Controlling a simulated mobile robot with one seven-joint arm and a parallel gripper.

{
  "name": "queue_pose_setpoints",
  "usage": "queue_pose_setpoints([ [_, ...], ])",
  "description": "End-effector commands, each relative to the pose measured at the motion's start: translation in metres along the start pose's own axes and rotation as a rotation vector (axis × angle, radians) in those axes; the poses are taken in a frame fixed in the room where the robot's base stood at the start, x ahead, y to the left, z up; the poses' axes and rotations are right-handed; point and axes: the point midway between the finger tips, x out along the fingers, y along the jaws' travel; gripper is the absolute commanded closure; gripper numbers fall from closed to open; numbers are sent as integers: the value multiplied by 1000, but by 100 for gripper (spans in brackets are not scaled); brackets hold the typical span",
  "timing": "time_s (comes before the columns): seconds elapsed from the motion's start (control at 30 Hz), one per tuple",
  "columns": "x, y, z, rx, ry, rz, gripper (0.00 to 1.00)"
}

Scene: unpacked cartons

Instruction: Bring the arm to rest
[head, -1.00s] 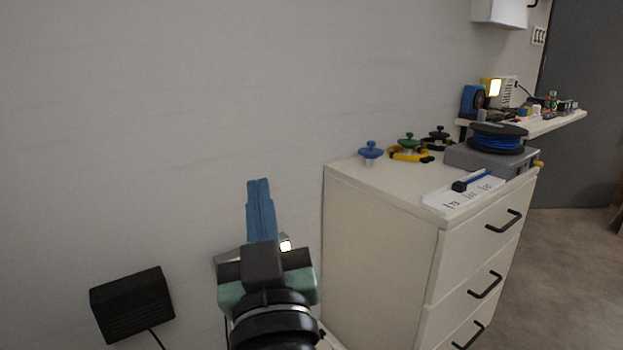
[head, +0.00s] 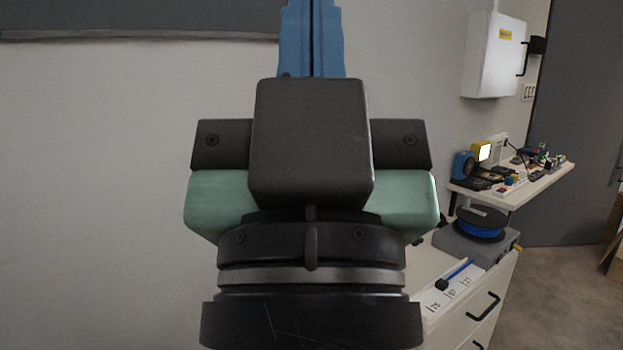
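My gripper (head: 312,40) is large in the middle of the head view, seen from behind its dark wrist and green-and-black body. Its two blue fingers point up and lie side by side with only a thin seam between them, so it looks shut. The fingertips run out of the top of the picture. I see nothing held between the fingers. The arm is raised in front of the pale wall.
A white drawer cabinet (head: 478,318) stands at the lower right, partly hidden by my arm, with a blue cable spool (head: 481,224) on a grey box. Behind it are a cluttered shelf (head: 530,182) and a white wall box (head: 494,55). A dark panel (head: 140,18) hangs at the upper left.

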Motion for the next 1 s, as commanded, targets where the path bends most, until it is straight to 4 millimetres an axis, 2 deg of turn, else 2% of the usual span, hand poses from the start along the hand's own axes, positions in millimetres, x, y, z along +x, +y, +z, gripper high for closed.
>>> queue_pose_setpoints([
  [0.03,24,0,-23,0,0,0,100],
  [0.3,85,0,-80,0,-1,-1,100],
  [0.5,120,0,-113,1,-1,-1,100],
  [0.7,132,0,-125,1,-1,-2,100],
  [1.0,132,0,-125,1,-1,-2,100],
])
